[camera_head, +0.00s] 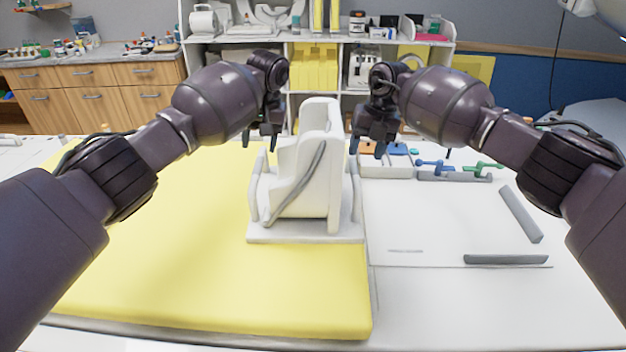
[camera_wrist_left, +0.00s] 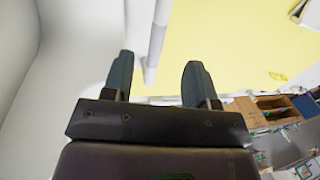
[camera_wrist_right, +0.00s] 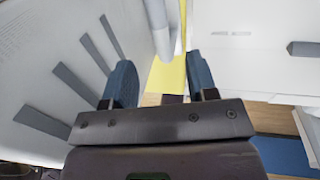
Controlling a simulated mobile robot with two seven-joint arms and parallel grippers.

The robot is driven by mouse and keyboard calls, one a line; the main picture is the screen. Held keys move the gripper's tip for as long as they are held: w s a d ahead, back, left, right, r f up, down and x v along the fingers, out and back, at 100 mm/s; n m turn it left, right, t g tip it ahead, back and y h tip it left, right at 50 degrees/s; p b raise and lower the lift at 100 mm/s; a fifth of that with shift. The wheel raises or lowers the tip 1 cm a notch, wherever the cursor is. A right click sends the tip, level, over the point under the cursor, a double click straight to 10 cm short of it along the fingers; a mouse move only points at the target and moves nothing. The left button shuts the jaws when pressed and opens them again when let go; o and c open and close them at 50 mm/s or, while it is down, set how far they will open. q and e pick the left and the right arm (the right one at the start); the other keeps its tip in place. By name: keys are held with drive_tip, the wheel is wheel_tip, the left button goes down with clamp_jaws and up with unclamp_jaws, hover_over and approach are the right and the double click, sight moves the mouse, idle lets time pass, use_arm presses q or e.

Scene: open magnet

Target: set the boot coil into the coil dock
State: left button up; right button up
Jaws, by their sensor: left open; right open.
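The white boot coil (camera_head: 302,185) stands upright on its flat base on the yellow pad, near the pad's right edge. A grey strap crosses its side, and it has a thin white rail on each side. My left gripper (camera_head: 262,140) is open at the coil's left; in the left wrist view a white rail (camera_wrist_left: 155,45) shows between its fingers (camera_wrist_left: 158,78). My right gripper (camera_head: 370,146) is open at the right; in its wrist view a rail (camera_wrist_right: 158,30) lies by its fingers (camera_wrist_right: 161,80). The likely coil dock is the white area (camera_head: 440,225) with grey bars.
The yellow pad (camera_head: 170,270) fills the left of the table. Grey bars (camera_head: 520,213) (camera_head: 505,260) edge the white area at right, which is clear inside. A white tray (camera_head: 385,170) and blue and green items (camera_head: 435,165) lie behind it. Shelves (camera_head: 320,35) stand beyond.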

sight(256, 173)
use_arm(q)
drive_tip(key=shift+a+f, duration=0.35)
drive_tip(key=shift+f, duration=1.45)
drive_tip(key=shift+a+f, duration=0.35)
drive_tip(key=shift+f, duration=1.4)
drive_tip(key=shift+a+f, duration=0.35)
drive_tip(key=shift+f, duration=1.45)
use_arm(e)
drive_tip(key=shift+a+f, duration=0.35)
drive_tip(key=shift+f, duration=1.45)
drive_tip(key=shift+a+f, duration=0.35)
drive_tip(key=shift+f, duration=1.45)
drive_tip(key=shift+a+f, duration=0.35)
drive_tip(key=shift+f, duration=1.45)
use_arm(q)
drive_tip(key=shift+c, duration=0.2)
use_arm(e)
drive_tip(key=shift+c, duration=0.2)
use_arm(q)
drive_tip(key=c, duration=0.9)
use_arm(e)
drive_tip(key=c, duration=0.9)
use_arm(q)
clamp_jaws()
use_arm(e)
clamp_jaws()
use_arm(q)
drive_tip(key=shift+w+a, duration=0.1)
use_arm(e)
drive_tip(key=shift+w+d, duration=0.1)
